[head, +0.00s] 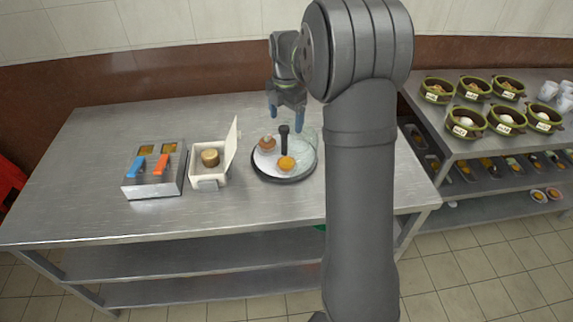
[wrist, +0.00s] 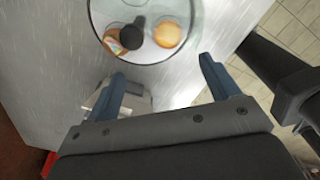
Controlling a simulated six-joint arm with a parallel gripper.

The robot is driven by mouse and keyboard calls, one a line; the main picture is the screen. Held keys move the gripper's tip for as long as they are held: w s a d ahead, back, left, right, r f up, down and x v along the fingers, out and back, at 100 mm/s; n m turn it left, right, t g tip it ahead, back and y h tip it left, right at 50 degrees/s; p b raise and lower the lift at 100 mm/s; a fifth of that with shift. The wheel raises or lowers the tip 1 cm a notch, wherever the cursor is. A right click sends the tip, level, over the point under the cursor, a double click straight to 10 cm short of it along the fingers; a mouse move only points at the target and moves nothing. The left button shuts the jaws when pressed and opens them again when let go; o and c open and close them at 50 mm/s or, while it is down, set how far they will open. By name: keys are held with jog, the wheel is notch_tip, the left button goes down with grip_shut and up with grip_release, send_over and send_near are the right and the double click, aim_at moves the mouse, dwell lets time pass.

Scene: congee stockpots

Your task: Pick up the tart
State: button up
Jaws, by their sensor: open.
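The tart (head: 286,163) looks like a small round orange-yellow pastry. It lies on a round dark-rimmed plate (head: 284,178) on the steel table, and it also shows in the wrist view (wrist: 168,34) near the top. My gripper (head: 287,111) is above and behind the plate, open and empty, its two blue fingers (wrist: 162,76) apart. It does not touch the tart. On the plate beside the tart are a brown pastry (head: 267,143) and an upright black handle (head: 284,136). A clear cover (head: 305,136) appears at the plate's back right.
Left of the plate, an open white box (head: 209,183) holds a round brown item (head: 210,157). Further left is a metal container (head: 155,187) with blue and orange handles. Several green-rimmed bowls (head: 466,121) stand on the right counter. The table's left end is clear.

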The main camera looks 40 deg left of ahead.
aim_at(287, 163)
jog(key=f+n, duration=0.1)
jog(key=f, duration=0.4)
jog(key=s+d+f+n, duration=0.1)
jog(key=f+n, duration=0.1)
jog(key=f, duration=0.3)
jog(key=f+n, duration=0.2)
jog(key=f, duration=0.3)
jog(key=shift+s+d+f, duration=0.15)
jog(key=shift+f, duration=0.1)
jog(key=shift+c, duration=0.4)
jog(key=c, duration=1)
